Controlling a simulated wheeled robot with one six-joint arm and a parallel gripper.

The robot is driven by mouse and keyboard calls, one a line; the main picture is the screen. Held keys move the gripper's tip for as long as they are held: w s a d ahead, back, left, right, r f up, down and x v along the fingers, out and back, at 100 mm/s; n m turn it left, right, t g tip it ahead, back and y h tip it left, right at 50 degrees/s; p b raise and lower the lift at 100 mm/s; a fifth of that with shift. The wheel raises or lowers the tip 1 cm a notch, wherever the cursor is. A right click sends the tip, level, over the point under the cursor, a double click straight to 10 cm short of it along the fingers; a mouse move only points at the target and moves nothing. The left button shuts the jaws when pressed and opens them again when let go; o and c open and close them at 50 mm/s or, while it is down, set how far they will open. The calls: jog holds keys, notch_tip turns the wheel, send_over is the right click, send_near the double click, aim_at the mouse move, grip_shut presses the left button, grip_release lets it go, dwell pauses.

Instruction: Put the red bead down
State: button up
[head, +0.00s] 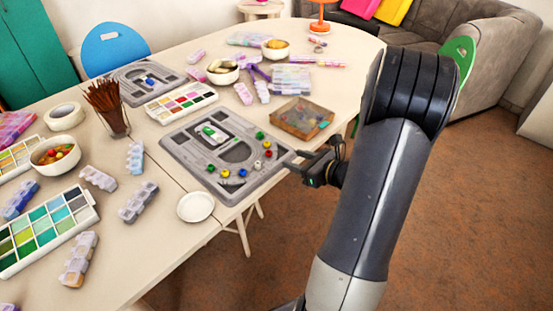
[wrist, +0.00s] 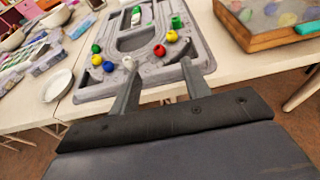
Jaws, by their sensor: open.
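The red bead (wrist: 159,50) sits on the right part of the grey bead board's curved end in the wrist view. In the head view the red bead (head: 268,154) lies near the right side of the grey bead board (head: 190,155). My gripper (wrist: 158,70) is open, with nothing between its fingers. Its fingers point at the board's near end, and the red bead shows beyond and between the fingertips. In the head view my gripper (head: 298,164) is at the board's right edge. Whether a fingertip touches the board is unclear.
Other beads sit around the board's curve, including a white bead (wrist: 128,62), a blue bead (wrist: 108,66) and a green bead (wrist: 177,22). A shallow wooden box (head: 302,118) stands behind my gripper. A white dish (head: 195,207) lies at the table's near edge.

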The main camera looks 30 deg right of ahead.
aim_at(271, 153)
jog(key=x, duration=0.9)
jog(key=shift+a+f, duration=0.2)
jog(key=shift+f, duration=0.05)
jog(key=shift+c, duration=0.6)
grip_shut()
